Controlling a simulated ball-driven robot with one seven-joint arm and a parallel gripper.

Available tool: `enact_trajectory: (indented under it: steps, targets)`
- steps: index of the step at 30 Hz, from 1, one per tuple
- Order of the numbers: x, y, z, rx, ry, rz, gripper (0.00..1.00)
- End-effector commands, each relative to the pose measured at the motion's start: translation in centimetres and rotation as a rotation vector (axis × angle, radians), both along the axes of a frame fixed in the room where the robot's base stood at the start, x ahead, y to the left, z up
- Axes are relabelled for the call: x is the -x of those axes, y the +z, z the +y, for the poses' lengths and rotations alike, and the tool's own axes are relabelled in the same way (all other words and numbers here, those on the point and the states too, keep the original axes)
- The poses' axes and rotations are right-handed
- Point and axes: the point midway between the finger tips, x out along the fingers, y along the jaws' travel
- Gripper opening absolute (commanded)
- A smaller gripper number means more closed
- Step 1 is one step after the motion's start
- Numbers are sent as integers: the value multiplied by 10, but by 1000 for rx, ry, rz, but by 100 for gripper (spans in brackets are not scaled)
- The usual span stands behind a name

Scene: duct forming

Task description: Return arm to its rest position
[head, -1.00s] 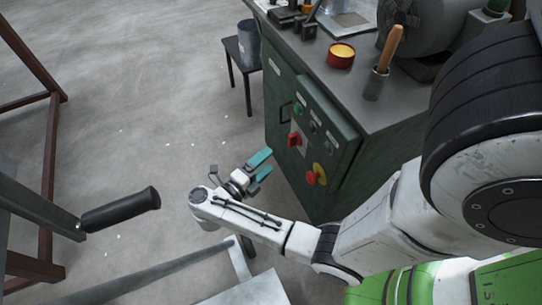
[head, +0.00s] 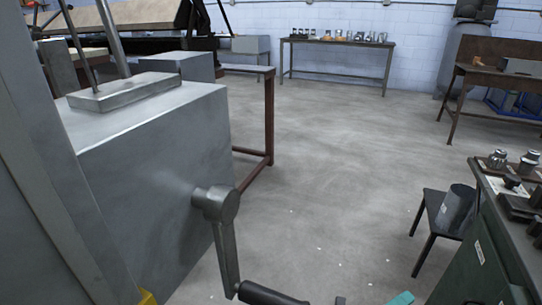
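Only the teal tip of my gripper (head: 401,298) shows, at the bottom edge of the head view, right of the black crank handle grip (head: 268,294). A small dark piece just left of the tip also pokes up at that edge. The rest of my gripper and arm is below the picture, so I cannot see whether the fingers are apart or hold anything. The tip appears over the floor, left of the green cabinet (head: 478,262).
A large grey machine (head: 150,150) with a crank arm (head: 226,240) fills the left. A small dark stool (head: 432,238) with a grey bucket (head: 456,208) stands at right. Open concrete floor (head: 340,170) lies between, back to a bench (head: 338,46) by the wall.

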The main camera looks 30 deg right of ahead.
Motion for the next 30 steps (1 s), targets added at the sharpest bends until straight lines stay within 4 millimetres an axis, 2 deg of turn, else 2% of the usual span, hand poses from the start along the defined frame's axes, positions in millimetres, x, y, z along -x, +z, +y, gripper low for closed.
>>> enact_trajectory:
  steps: [4,8,12,16,20,23,26,30]
  targets:
    - [-50,34,10,118,307,57,85]
    - [-90,59,36,224,567,141,85]
    - [-123,76,75,334,832,266,85]
    - [-142,79,117,426,1061,414,85]
    - [-147,71,159,503,1271,592,85]
    - [-142,58,186,547,1419,748,85]
    - [-129,40,208,575,1553,922,85]
    - [-99,12,227,583,1716,1188,85]
